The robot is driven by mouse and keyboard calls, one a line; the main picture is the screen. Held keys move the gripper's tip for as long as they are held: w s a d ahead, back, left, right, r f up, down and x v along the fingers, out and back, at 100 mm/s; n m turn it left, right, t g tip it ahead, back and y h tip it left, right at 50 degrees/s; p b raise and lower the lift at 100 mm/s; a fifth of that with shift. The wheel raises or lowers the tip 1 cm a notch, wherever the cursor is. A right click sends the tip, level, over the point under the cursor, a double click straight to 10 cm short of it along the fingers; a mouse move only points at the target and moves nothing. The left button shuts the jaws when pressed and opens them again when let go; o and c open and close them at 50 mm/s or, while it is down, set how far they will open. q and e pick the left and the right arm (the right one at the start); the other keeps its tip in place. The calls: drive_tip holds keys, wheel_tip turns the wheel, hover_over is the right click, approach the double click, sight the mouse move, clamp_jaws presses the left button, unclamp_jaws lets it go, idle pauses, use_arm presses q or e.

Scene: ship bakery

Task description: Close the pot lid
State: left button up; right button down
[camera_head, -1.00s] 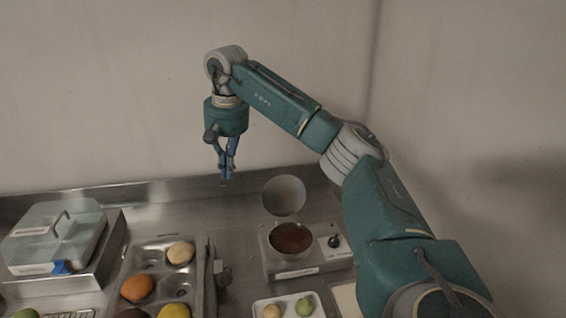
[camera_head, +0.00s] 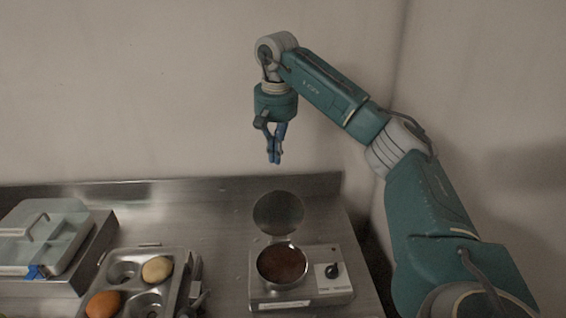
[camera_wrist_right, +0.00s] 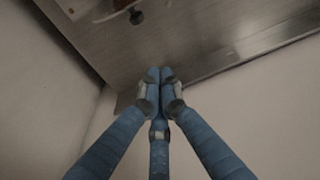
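The pot (camera_head: 283,279) is a small round metal pot with dark brown contents, set in a metal unit (camera_head: 265,296) with a black knob. Its round lid (camera_head: 278,214) stands open, tilted up at the pot's back edge. My right gripper (camera_head: 274,161) points down in the air, above and beyond the lid in the head view, apart from it. Its blue fingers (camera_wrist_right: 160,75) meet at the tips in the right wrist view, with nothing between them. My left gripper is not in view.
A metal box with a handled cover (camera_head: 45,235) stands at left. A compartment tray (camera_head: 128,292) holds round items, including an orange one (camera_head: 103,304). The steel counter (camera_head: 190,215) is bare toward the back wall.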

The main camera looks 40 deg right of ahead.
sight(278, 211)
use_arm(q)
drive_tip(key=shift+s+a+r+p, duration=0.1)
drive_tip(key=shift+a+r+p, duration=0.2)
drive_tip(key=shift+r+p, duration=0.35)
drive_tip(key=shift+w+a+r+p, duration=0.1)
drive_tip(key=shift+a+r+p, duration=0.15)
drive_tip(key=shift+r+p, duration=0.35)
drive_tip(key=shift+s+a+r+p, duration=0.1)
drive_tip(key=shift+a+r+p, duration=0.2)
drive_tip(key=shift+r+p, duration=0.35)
use_arm(e)
wheel_tip(278, 211, down, 8)
drive_tip(key=s+a, duration=0.2)
drive_tip(key=shift+a+r, duration=0.2)
drive_tip(key=shift+a, duration=0.1)
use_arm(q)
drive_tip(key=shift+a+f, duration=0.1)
use_arm(e)
drive_tip(key=shift+s, duration=0.1)
